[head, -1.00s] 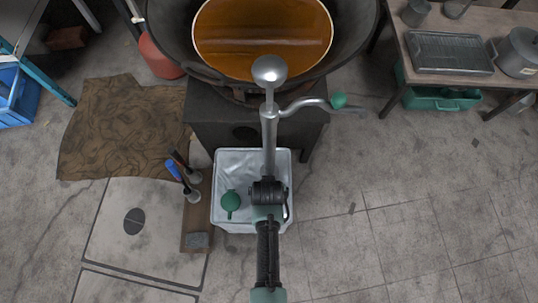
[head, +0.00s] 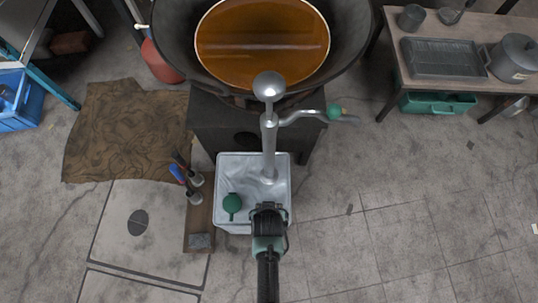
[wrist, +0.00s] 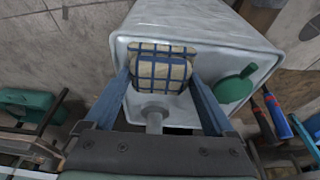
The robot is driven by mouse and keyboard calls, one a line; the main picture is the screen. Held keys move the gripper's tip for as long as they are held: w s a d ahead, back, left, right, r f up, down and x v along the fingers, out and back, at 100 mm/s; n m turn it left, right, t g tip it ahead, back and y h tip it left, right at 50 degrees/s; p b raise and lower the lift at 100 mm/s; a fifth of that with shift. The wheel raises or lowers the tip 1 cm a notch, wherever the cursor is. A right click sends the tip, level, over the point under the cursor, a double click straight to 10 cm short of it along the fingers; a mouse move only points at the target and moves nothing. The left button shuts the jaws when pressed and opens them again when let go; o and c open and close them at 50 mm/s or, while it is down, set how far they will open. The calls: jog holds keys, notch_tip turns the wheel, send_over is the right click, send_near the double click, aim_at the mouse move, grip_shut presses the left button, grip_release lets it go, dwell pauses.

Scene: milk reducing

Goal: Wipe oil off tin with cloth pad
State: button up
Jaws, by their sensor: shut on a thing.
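The pale metal tin (head: 224,172) stands in the middle of the head view, below the big pan. It fills the upper middle of the wrist view (wrist: 205,18). My gripper (head: 268,208) is over the tin's near right side. In the wrist view its two blue fingers are shut on the cloth pad (wrist: 160,70), cream with blue checks, over the tin's top. The pad is hidden in the head view. I cannot tell whether it touches the tin. I cannot make out oil on the tin.
A metal pump (head: 269,140) with a crank rises beside my gripper. A green round-headed object (head: 232,203) is at the tin's left. A pan of amber liquid (head: 262,45) is behind. Brushes (head: 190,172) stand on a wooden board at left.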

jog(key=shift+s+p, duration=0.55)
jog(key=shift+s, duration=0.6)
jog(key=shift+w+f+b, duration=0.15)
jog(key=shift+w+b, duration=1.05)
jog(key=shift+w, duration=2.85)
notch_tip(320, 180, up, 6)
jog(key=p, duration=0.6)
jog(key=shift+r+p, duration=1.55)
jog(key=shift+p, duration=0.2)
jog(key=shift+r, duration=0.1)
